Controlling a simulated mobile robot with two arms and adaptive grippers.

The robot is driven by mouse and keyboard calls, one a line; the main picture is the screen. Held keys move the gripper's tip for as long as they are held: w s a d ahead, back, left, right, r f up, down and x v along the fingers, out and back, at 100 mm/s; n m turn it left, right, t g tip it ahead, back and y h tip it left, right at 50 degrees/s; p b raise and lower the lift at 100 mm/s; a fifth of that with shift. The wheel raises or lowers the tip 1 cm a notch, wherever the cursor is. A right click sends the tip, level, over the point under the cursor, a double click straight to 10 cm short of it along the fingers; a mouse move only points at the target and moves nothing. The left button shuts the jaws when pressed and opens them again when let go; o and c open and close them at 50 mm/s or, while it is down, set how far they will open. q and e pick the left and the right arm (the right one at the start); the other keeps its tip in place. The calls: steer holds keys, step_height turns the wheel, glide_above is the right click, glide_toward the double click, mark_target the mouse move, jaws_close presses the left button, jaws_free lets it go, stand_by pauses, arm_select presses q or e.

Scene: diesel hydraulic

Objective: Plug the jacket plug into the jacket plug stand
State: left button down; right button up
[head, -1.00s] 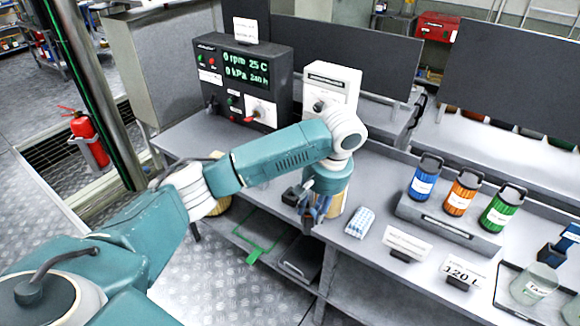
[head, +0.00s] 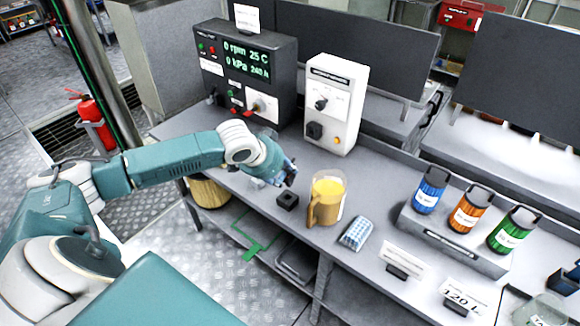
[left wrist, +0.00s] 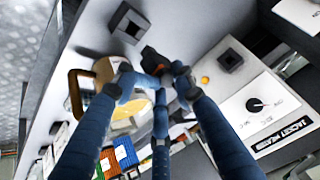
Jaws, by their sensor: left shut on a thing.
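My left gripper (head: 289,176) is above the bench, in front of the white jacket box (head: 332,105). Its fingers, also in the left wrist view (left wrist: 163,80), are shut on a small dark, brownish piece (left wrist: 154,60), apparently the jacket plug; fingers partly hide it. A small black block with a square opening (head: 287,201), apparently the jacket plug stand, sits on the bench just below the gripper. It shows at the top of the left wrist view (left wrist: 129,22), apart from the plug. The white box carries a similar black square socket (head: 315,130). My right gripper is out of view.
A jug of yellow liquid (head: 326,197) stands right of the black block, close to the gripper. A blue-white pack (head: 356,233) lies further right. A dark control box (head: 245,70) stands behind left. A rack (head: 452,235) holds colored canisters.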

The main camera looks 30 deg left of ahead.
mark_target(285, 182)
arm_select(q)
steer(key=f, duration=0.3)
steer(key=shift+s+f+m+b, duration=0.25)
steer(key=shift+s+m+b, duration=0.05)
steer(key=shift+f, duration=0.45)
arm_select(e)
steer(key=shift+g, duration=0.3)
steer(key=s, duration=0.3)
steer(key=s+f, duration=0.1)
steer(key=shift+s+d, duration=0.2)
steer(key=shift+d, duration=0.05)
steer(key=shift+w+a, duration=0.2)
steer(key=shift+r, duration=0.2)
arm_select(q)
steer(key=shift+s+p, duration=0.1)
steer(key=shift+p, duration=0.25)
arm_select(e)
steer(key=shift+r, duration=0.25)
